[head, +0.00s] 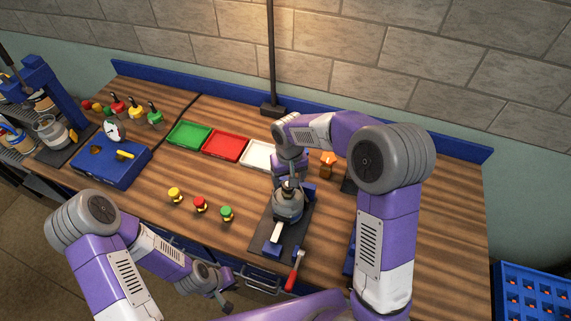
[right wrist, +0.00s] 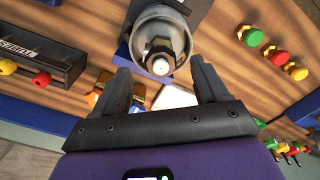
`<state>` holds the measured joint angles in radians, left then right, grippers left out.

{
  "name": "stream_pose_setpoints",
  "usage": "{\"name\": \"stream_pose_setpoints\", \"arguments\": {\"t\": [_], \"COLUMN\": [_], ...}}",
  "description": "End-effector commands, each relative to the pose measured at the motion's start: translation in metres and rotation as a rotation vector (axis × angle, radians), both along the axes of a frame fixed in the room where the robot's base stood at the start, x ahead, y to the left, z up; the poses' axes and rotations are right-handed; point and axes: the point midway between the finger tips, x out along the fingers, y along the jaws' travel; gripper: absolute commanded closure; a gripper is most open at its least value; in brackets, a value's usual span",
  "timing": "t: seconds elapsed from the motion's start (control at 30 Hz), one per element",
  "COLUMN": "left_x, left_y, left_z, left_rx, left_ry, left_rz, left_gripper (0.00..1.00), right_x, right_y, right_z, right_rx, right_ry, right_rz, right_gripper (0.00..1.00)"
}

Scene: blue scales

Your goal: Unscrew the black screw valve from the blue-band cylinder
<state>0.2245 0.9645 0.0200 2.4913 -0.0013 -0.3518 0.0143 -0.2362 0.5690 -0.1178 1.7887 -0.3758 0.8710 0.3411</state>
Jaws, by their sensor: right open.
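A grey cylinder (head: 287,205) stands in a vise with a dark base (head: 270,240) and blue jaws on the wooden bench. A dark screw valve (right wrist: 160,52) with a pale round tip sits on top of the cylinder (right wrist: 178,20) in the right wrist view. I cannot make out a blue band on it. My right gripper (right wrist: 160,72) is open, its two dark fingers apart on either side of the valve's end, with visible gaps. In the head view my right gripper is partly hidden by its own arm. My left gripper (head: 222,294) is low at the bench's front, its jaws unclear.
Green (head: 188,134), red (head: 226,146) and white (head: 257,155) trays lie behind. A blue case (head: 105,163) is further left. The bench's right side has room.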

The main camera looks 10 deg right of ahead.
Motion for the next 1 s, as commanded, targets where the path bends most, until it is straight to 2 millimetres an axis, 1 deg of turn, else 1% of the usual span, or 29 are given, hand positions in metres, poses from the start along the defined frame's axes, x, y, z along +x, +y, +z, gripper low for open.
{"name": "stream_pose_setpoints", "arguments": {"t": [0.03,0.2,0.3,0.4,0.53,0.77,0.87,1.0], "left_x": [0.0,0.0,0.0,0.0,0.0,0.0,0.0,0.0], "left_y": [0.0,0.0,0.0,0.0,0.0,0.0,0.0,0.0], "left_z": [0.001,0.003,0.004,0.005,0.005,0.005,0.005,0.005], "left_rx": [0.0,0.0,0.0,0.0,0.0,0.0,0.0,0.0], "left_ry": [0.001,0.0,-0.001,-0.001,-0.001,-0.001,-0.001,-0.001], "left_rz": [0.001,0.001,0.001,0.0,0.0,0.0,0.0,0.0], "left_gripper": [1.0,1.0,1.0,1.0,1.0,1.0,1.0,1.0], "right_x": [-0.001,-0.001,-0.001,0.0,-0.001,0.0,0.0,0.0], "right_y": [0.0,0.0,0.0,0.0,0.0,0.0,0.0,0.0], "right_z": [-0.008,-0.036,-0.048,-0.057,-0.063,-0.063,-0.063,-0.063], "right_rx": [-0.001,0.0,0.0,0.0,0.001,0.001,0.001,0.001], "right_ry": [0.005,0.006,0.004,0.002,0.002,0.001,0.001,0.001], "right_rz": [0.0,-0.001,0.0,0.0,-0.001,-0.001,-0.001,-0.001], "right_gripper": [0.27,0.27,0.27,0.27,0.27,0.27,0.41,0.62]}}
